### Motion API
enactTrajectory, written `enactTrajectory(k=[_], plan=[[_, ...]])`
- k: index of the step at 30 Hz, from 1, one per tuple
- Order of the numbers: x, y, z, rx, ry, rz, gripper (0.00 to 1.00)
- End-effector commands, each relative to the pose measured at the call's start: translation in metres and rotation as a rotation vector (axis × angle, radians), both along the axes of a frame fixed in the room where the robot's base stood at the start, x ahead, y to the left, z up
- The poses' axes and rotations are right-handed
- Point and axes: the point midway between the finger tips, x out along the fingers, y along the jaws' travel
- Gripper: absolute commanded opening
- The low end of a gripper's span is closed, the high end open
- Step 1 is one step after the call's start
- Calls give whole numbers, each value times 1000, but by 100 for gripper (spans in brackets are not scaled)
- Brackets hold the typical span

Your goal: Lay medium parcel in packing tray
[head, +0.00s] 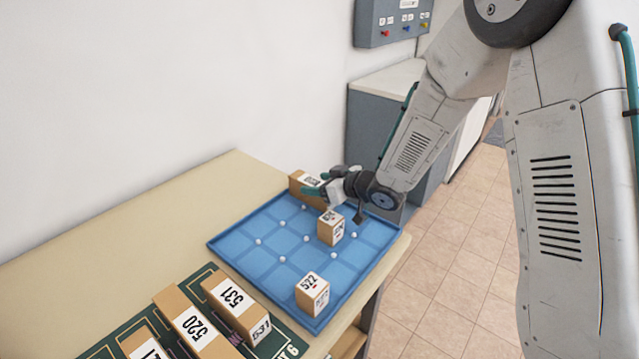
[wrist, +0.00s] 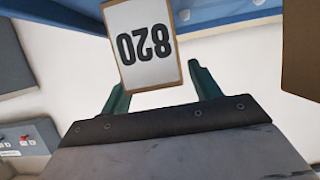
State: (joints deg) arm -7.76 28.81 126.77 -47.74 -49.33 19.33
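The blue packing tray (head: 263,265) lies on the table. At its back edge is a brown parcel (head: 296,178) with a white number label; I take it as the medium parcel. My gripper (head: 314,190) is at this parcel, with teal fingers beside it. In the wrist view, the parcel (wrist: 145,45) is between the fingers of my gripper (wrist: 158,75). A narrow gap shows at the right finger; the left finger is close to or touching the parcel. Its lower side and its contact with the tray are hidden.
A cube parcel (head: 329,228) stands mid-tray, and another marked 522 (head: 312,294) stands near the front. Longer parcels, including 520 (head: 190,322) and 531 (head: 236,302), lie on a green mat (head: 105,350). Bare tabletop (head: 120,225) is free at left; a wall rises behind.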

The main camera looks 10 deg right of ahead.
Motion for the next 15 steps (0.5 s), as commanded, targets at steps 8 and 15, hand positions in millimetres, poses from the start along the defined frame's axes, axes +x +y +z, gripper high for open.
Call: enactTrajectory(k=[8, 15], plan=[[-6, -7, 8, 0, -1, -2, 62], [-39, -40, 27, 0, -2, -4, 62]])
